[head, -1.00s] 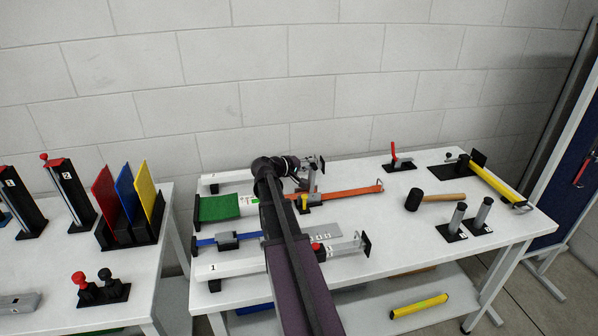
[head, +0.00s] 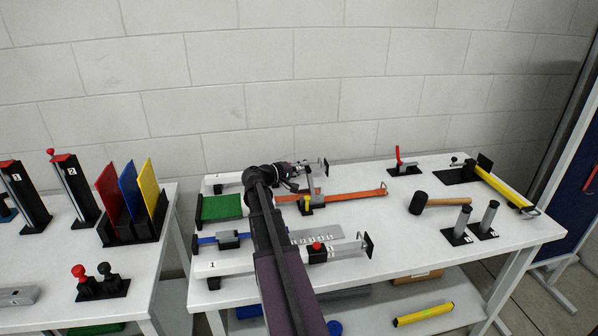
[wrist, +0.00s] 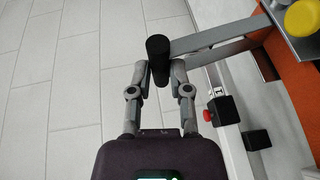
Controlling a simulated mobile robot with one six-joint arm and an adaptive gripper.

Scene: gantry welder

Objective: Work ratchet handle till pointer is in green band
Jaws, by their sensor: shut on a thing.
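The ratchet handle is a grey bar (wrist: 215,38) ending in a black cylindrical grip (wrist: 159,58). My gripper (wrist: 159,76) is shut on this grip in the wrist view, one finger on each side. In the head view my gripper (head: 297,181) is at the ratchet, near the back of the middle table. An orange strap (head: 350,195) runs right from the ratchet. A yellow knob (head: 306,205) sits on it and also shows in the wrist view (wrist: 302,18). The pointer and its green band cannot be made out; my arm covers that area.
A green pad (head: 222,206) and a blue strap (head: 207,239) lie left of my arm. A red button (head: 317,246) is in front of the ratchet.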

